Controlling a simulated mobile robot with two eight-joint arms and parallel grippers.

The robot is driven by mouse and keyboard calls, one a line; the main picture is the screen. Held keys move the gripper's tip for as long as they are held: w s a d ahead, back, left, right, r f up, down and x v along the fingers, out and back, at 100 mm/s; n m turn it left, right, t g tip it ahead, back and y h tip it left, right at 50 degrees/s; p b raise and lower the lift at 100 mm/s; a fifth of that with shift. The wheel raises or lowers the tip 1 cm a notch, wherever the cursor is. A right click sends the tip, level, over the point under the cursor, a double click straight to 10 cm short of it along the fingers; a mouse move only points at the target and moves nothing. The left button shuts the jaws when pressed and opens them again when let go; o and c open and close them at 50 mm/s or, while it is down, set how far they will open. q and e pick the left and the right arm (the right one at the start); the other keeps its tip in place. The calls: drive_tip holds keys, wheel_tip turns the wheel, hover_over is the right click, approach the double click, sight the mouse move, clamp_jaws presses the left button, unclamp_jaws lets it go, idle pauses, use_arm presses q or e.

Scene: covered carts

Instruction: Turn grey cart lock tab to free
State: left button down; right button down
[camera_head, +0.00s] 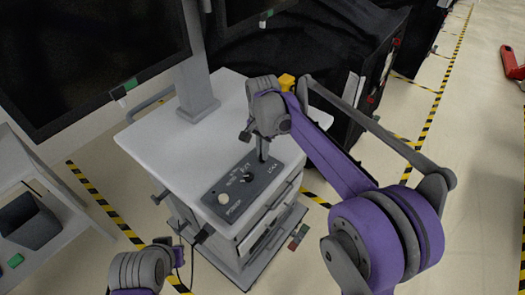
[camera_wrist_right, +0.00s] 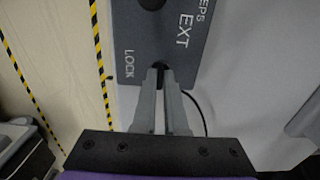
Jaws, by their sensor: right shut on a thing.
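A dark grey control panel (camera_head: 231,207) lies on the light grey cart top (camera_head: 150,135). It also shows in the right wrist view (camera_wrist_right: 183,58), with the letters LOCK and EXT. My right gripper (camera_head: 263,157) reaches down to the panel's far end. In the right wrist view its fingertips (camera_wrist_right: 164,72) close around the small lock tab beside the word LOCK. The tab is mostly hidden between the fingers, so its angle cannot be told. My left wrist shows at the bottom left of the head view; its jaws cannot be made out.
A black knob (camera_head: 247,177) and a pale round button (camera_head: 223,198) sit on the panel. A monitor (camera_head: 90,50) on a post stands at the cart's back left. A black covered cart (camera_head: 330,45) stands behind. Yellow-black tape (camera_head: 440,90) marks the floor.

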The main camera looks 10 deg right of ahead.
drive_tip(key=shift+n, duration=0.3)
drive_tip(key=n, duration=0.3)
drive_tip(key=shift+n, duration=0.3)
drive_tip(key=n, duration=0.4)
drive_tip(key=shift+n, duration=0.3)
drive_tip(key=n, duration=0.4)
drive_tip(key=shift+b, duration=0.35)
drive_tip(key=shift+n, duration=2.5)
drive_tip(key=c, duration=1)
unclamp_jaws()
drive_tip(key=shift+o, duration=0.2)
